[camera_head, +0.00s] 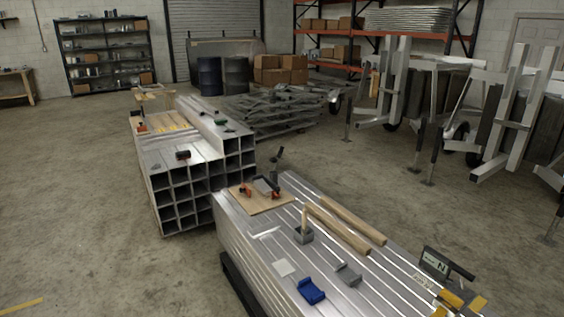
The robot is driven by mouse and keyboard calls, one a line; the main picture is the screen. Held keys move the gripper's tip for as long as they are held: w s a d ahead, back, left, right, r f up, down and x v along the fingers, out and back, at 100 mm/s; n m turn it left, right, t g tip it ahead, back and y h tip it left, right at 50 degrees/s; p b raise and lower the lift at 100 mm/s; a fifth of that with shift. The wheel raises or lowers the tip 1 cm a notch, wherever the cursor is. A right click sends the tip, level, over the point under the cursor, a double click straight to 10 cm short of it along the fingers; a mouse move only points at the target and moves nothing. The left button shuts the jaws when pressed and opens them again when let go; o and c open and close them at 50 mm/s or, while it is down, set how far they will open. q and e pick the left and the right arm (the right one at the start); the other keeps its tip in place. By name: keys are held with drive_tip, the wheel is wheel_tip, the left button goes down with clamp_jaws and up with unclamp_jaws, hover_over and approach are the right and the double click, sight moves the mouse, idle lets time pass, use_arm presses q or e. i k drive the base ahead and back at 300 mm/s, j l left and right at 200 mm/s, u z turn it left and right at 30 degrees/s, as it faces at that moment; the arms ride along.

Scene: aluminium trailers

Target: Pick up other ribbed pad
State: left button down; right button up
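A blue, block-like piece with raised ends (311,292) lies on the near metal workbench top (330,258). A grey piece (348,274) of similar size lies to its right and slightly farther back. Either could be a ribbed pad, but the ribs are too small to make out. A flat pale square (284,268) lies to the left of the blue piece. Neither of my grippers is in view, and nothing is seen touching these pieces.
A grey block with an upright wooden handle (304,236), two wooden bars (346,222) and a wooden board (258,204) with tools lie on the near bench. A black-framed sign (436,262) and yellow pieces (449,299) are at its right. Open floor (90,220) lies left.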

sight(313, 295)
drive_tip(key=z, duration=0.95)
drive_tip(key=i+j+z, duration=0.1)
drive_tip(key=j+z, duration=0.3)
drive_tip(key=i+j+z, duration=0.1)
drive_tip(key=j+z, duration=0.2)
drive_tip(key=z, duration=0.15)
drive_tip(key=j+z, duration=0.8)
drive_tip(key=k+j+z, duration=0.1)
drive_tip(key=j+z, duration=0.15)
drive_tip(key=z, duration=0.2)
